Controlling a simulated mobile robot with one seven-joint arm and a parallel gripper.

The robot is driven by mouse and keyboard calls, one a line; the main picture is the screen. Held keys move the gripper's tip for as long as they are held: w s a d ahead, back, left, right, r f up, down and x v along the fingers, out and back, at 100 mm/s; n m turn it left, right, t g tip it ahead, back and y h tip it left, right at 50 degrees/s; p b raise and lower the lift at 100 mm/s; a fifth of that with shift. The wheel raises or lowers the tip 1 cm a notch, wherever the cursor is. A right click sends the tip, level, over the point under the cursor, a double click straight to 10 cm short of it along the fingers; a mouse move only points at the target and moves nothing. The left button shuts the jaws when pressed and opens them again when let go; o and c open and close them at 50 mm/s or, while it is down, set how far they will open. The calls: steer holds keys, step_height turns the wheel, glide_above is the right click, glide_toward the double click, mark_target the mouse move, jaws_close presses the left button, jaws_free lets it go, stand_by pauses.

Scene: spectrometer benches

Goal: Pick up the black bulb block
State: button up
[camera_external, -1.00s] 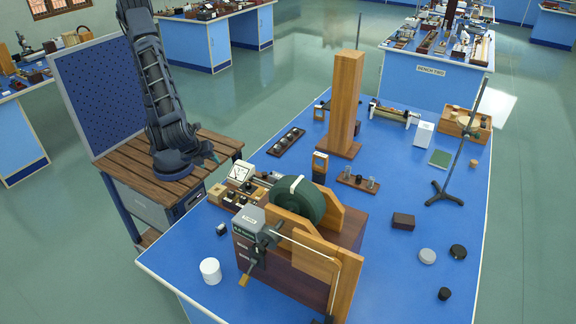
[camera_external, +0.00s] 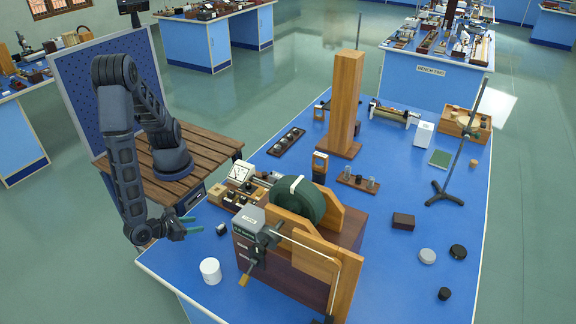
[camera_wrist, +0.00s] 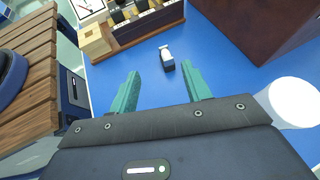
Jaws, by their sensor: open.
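The black bulb block (camera_external: 222,230) is a small dark block with a pale top, on the blue bench top near its left edge. In the wrist view the block (camera_wrist: 168,64) lies just beyond my fingertips, a little right of the middle between them. My gripper (camera_external: 192,225) is open and empty, with its green fingers pointing right at the block from the left. In the wrist view the gripper (camera_wrist: 160,72) shows both fingers spread apart, not touching the block.
A white cylinder (camera_external: 210,271) stands in front of the block. A large wooden apparatus with a green coil (camera_external: 297,202) stands to the right. A wooden instrument base with dials (camera_external: 243,190) lies behind. Bare blue bench surrounds the block.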

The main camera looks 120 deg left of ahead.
mark_target(219, 226)
steer(key=shift+s+d+f+m+t, duration=0.1)
steer(key=shift+d+f+m+t, duration=0.1)
steer(key=shift+d+f+m, duration=0.25)
steer(key=shift+s+d+f+m+t, duration=0.1)
steer(key=shift+d+f+m+t, duration=0.1)
steer(key=shift+f, duration=0.35)
steer(key=x, duration=1)
steer(key=shift+w+a, duration=0.2)
steer(key=shift+a, duration=0.15)
steer(key=shift+c, duration=0.2)
jaws_close()
